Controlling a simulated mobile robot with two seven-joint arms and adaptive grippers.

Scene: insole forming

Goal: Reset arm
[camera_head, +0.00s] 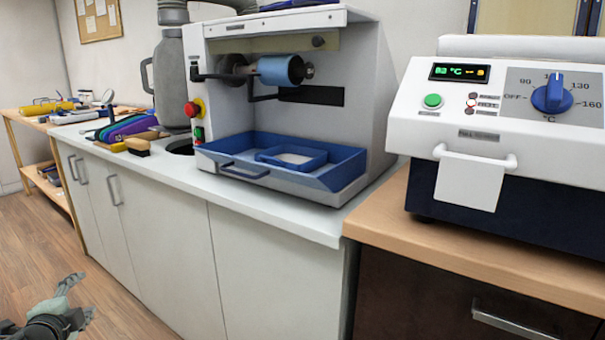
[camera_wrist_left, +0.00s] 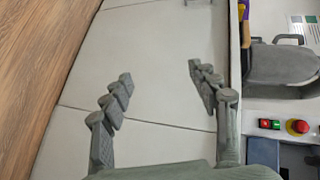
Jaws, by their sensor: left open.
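My left gripper (camera_head: 76,298) is low at the bottom left of the head view, over the wooden floor and in front of the white cabinets. In the left wrist view its two fingers (camera_wrist_left: 160,88) are spread apart with nothing between them. The white cabinet fronts (camera_wrist_left: 150,40) show beyond the fingers. My right gripper is not in either view.
A white grinding machine (camera_head: 365,75) with a blue tray (camera_head: 340,178) stands on the white counter (camera_head: 300,222). A heating unit (camera_head: 500,120) with a blue dial sits on a wooden counter at the right. The floor (camera_head: 40,235) at the left is clear.

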